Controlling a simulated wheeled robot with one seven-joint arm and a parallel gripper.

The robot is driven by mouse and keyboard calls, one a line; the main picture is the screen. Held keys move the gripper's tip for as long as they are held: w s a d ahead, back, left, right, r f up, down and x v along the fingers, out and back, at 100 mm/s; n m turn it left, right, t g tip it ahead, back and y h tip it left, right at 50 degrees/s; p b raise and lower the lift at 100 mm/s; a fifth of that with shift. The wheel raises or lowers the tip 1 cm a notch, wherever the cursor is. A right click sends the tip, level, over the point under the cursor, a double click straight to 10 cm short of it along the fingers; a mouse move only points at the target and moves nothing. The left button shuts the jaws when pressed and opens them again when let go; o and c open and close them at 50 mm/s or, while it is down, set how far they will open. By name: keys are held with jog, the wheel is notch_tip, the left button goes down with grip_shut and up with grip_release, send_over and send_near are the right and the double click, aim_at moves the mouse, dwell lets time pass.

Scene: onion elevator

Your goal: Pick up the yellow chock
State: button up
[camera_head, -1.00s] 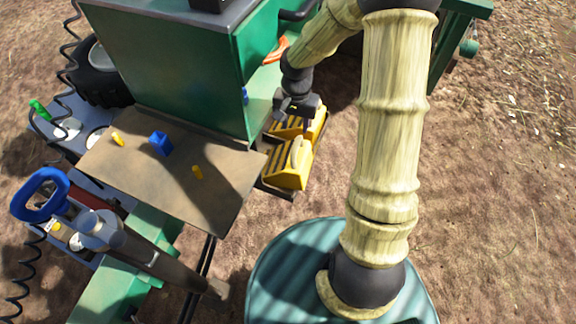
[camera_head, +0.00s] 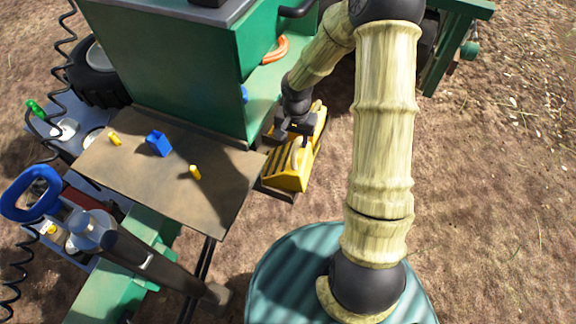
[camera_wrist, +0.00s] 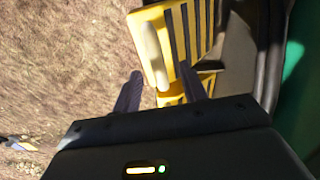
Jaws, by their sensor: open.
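The yellow chock (camera_head: 291,166) has dark stripes and a pale handle. It sits on a dark holder beside the green machine in the head view. In the wrist view the chock (camera_wrist: 178,42) lies just beyond the fingertips, with its pale handle (camera_wrist: 155,52) running lengthwise between the two finger lines. My gripper (camera_wrist: 163,82) is open, its dark fingers spread on either side of the handle's near end. In the head view my gripper (camera_head: 290,132) is over the chock and hides part of it. I cannot tell whether the fingers touch it.
The green machine body (camera_head: 185,75) stands close to the left of my gripper. A brown plate (camera_head: 215,205) with a blue block (camera_head: 159,143) and small yellow pegs (camera_head: 195,172) lies left of the chock. An orange handle (camera_head: 275,50) is behind. Open dirt is at right.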

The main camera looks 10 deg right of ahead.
aim_at(296, 145)
jog(key=f, duration=0.2)
jog(key=f+b, duration=0.1)
jog(key=f, duration=0.2)
jog(key=shift+w+d, duration=0.1)
jog(key=shift+d, duration=0.1)
grip_shut()
jog(key=shift+r, duration=0.1)
dwell(1.4)
